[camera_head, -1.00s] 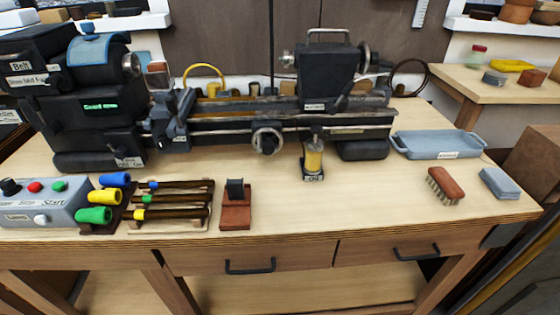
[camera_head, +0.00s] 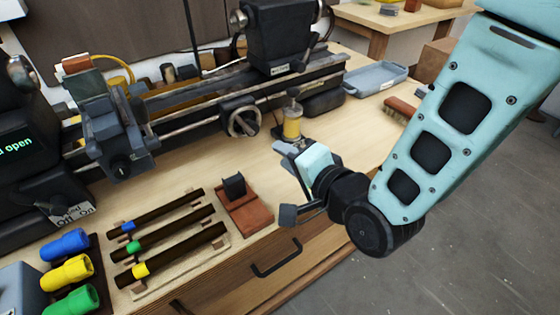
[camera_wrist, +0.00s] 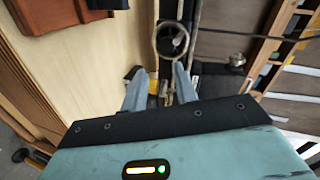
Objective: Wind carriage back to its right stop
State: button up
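The lathe carriage (camera_head: 118,135), a dark block with a tool post, sits toward the left end of the bed (camera_head: 200,108), near the headstock. A spoked handwheel (camera_head: 243,122) is on the front of the bed, right of the carriage; it also shows in the wrist view (camera_wrist: 172,40). My gripper (camera_head: 287,186) is in front of the bed near the table's front edge, below and right of the handwheel and apart from it. In the wrist view its fingers (camera_wrist: 158,90) are spread with nothing gripped. I cannot make out a right stop.
A yellow oiler (camera_head: 292,122) stands just beyond my gripper. A red-brown block with a black post (camera_head: 243,205) and a rack of dark rods (camera_head: 170,235) lie on the near tabletop. The tailstock (camera_head: 285,35) is at the right of the bed. A blue tray (camera_head: 375,78) is beyond.

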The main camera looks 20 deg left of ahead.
aim_at(252, 134)
jog(key=w+a+m+t+y, duration=0.2)
jog(key=w+a, duration=0.2)
jog(key=a, duration=0.4)
jog(key=shift+w+m, duration=0.2)
jog(key=shift+m, duration=0.2)
dwell(0.3)
grip_shut()
jog(key=c, duration=0.6)
grip_release()
jog(key=shift+w+d, duration=0.1)
